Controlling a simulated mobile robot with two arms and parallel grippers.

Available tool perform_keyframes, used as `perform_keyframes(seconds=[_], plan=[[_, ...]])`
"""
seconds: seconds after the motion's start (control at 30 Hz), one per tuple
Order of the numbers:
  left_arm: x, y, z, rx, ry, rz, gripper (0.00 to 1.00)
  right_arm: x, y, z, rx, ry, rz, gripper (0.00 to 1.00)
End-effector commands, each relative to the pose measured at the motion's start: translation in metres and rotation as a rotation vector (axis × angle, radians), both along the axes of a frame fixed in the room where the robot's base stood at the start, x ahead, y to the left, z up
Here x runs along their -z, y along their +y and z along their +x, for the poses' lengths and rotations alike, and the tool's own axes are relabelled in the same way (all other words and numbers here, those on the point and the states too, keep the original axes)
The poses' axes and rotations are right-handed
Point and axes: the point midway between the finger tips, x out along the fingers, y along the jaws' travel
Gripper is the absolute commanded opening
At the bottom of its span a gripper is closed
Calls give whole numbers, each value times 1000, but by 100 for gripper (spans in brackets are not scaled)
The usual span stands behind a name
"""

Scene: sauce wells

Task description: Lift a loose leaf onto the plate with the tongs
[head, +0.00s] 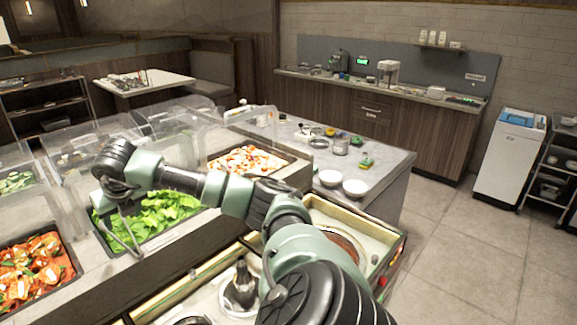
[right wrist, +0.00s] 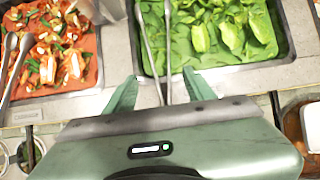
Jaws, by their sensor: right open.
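Green leaves (head: 165,212) fill a dark pan, and they also show in the right wrist view (right wrist: 230,30). Metal tongs (head: 128,232) lean at the front left of this pan. In the right wrist view their two thin arms (right wrist: 150,45) run from the leaves down between my fingers. My right gripper (right wrist: 160,92) is open, one finger on each side of the tongs' near end, with visible gaps. I cannot single out a loose leaf. No plate is clearly identifiable; my right arm covers part of the counter. My left gripper is not in view.
A pan of red food (head: 36,262) with other tongs (right wrist: 10,62) lies left of the leaves. Clear covers (head: 75,145) stand behind the pans. Two white bowls (head: 355,187) sit on the grey counter. A dark pointed object (head: 241,285) stands in front. Floor is free at right.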

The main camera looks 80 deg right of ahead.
Motion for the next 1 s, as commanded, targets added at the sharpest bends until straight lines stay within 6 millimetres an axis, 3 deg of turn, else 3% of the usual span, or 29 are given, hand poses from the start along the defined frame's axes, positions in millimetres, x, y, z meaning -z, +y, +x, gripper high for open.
perform_keyframes(seconds=[0.03, 0.2, 0.5, 0.67, 1.0], plan=[[14, 3, -7, 1, 11, 3, 36, 13, 0, 0, 0, 0, 0, 54], [29, 6, -15, 1, 23, 9, 36, 28, 0, 0, 0, 0, 0, 54], [27, 3, 7, 1, -9, 3, 36, 28, 0, 0, 0, 0, 0, 54], [27, 1, 7, 1, -10, 1, 36, 29, 0, 1, 0, 0, 0, 54], [43, 0, 2, -1, -2, -1, 36, 61, -8, 16, 1, 2, 2, 54]])
